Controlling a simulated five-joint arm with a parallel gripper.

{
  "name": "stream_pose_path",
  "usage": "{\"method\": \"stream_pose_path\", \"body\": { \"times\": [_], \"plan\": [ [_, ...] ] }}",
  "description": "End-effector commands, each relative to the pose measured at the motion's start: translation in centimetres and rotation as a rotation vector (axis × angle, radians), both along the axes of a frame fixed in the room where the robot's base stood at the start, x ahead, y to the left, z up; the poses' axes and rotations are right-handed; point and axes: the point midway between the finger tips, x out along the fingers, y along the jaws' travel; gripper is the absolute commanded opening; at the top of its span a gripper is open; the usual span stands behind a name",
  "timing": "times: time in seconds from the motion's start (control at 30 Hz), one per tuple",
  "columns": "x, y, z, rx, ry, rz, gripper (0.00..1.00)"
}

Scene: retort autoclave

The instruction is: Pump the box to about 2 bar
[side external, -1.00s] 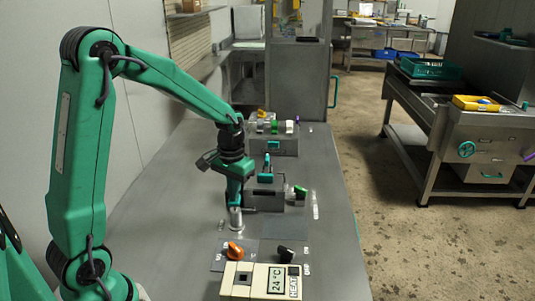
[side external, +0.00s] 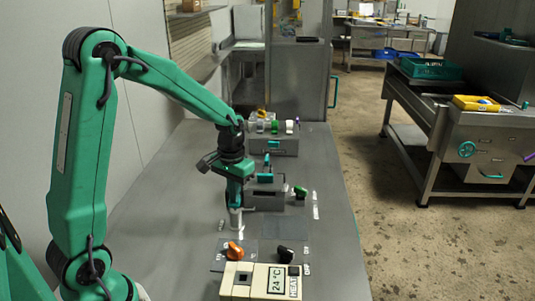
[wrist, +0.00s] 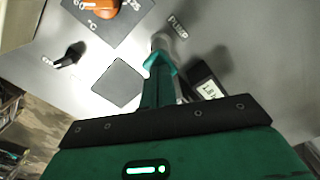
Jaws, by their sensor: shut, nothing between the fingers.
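My gripper (side external: 234,206) points down in the side view, its fingers shut with nothing between them. Right under it stands the pump (side external: 236,221), a short pale metal cylinder on the bench. In the wrist view the teal fingertips (wrist: 155,62) overlap the metal pump (wrist: 170,45), beside a "PUMP" label. They look close to its top or touching; I cannot tell which. A small dark-framed display (wrist: 207,84) shows beside the gripper, partly hidden; its reading is not clearly legible. The grey box (side external: 266,197) with a dark slot stands just behind the pump.
An orange knob (side external: 235,250) and a black switch (side external: 285,255) sit nearer the camera, by a beige heater unit (side external: 255,281) reading 24 °C. Another grey box (side external: 273,146) with coloured parts stands farther back.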

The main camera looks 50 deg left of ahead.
Motion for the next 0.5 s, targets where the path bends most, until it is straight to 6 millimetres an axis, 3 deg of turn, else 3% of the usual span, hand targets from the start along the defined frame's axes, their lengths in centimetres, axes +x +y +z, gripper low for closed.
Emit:
{"method": "stream_pose_path", "body": {
  "times": [0.5],
  "plan": [
    [-0.01,0.00,-0.80,0.000,0.001,0.000,0.00]
  ]
}}
